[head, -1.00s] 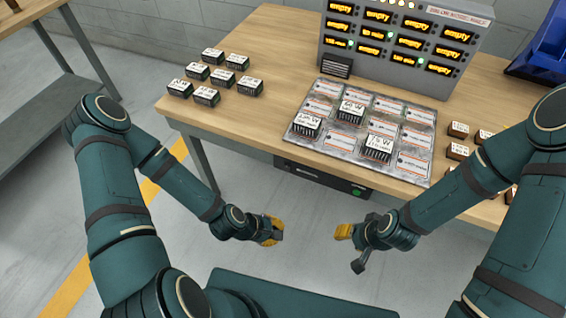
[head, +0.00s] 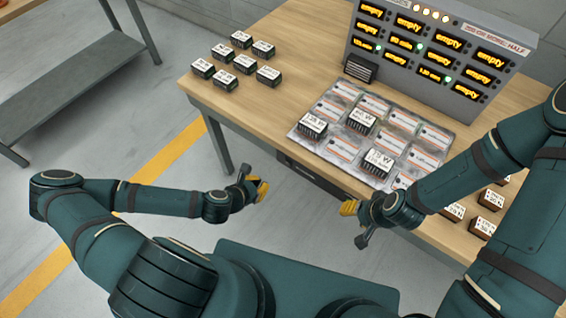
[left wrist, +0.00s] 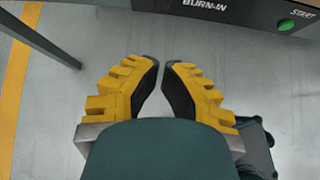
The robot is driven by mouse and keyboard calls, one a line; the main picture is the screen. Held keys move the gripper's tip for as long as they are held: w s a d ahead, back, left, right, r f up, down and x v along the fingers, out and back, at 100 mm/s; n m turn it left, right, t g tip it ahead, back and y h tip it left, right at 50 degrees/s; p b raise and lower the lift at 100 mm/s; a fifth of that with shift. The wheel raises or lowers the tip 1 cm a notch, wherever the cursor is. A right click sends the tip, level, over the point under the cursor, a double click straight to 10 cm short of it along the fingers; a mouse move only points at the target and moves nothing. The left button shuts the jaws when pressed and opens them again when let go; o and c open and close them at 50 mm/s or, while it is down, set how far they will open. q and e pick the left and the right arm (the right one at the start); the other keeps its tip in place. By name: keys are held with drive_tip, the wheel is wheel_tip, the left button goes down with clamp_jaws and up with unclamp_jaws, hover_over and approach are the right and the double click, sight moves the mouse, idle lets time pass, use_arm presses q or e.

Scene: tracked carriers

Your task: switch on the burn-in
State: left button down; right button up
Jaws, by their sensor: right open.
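The burn-in unit (left wrist: 215,12) is a dark box under the table edge. In the left wrist view it carries the word BURN-IN and a round green START button (left wrist: 287,24) at the top right. In the head view the unit (head: 308,175) shows in part and its button cannot be made out. My left gripper (head: 263,190) is in front of the table, below its edge and apart from the unit. In the left wrist view its yellow fingers (left wrist: 161,68) are empty, tips close together with a narrow gap. My right gripper (head: 350,210) is open and empty near the table front.
A silver board (head: 300,134) on the wooden table (head: 262,110) holds three labelled blocks. A grey display panel (head: 430,50) stands behind it, several windows reading empty. More dark blocks (head: 233,60) sit at left, brown blocks (head: 490,200) at right.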

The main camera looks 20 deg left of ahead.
use_arm(q)
drive_tip(key=shift+a+r+n, duration=0.1)
drive_tip(key=shift+a+n, duration=0.1)
drive_tip(key=shift+n, duration=0.1)
drive_tip(key=shift+w, duration=0.1)
drive_tip(key=b, duration=0.2)
approach(286, 164)
drive_tip(key=s+f+x, duration=0.1)
drive_tip(key=x, duration=0.5)
drive_tip(key=shift+w+r, duration=0.15)
drive_tip(key=shift+w, duration=0.5)
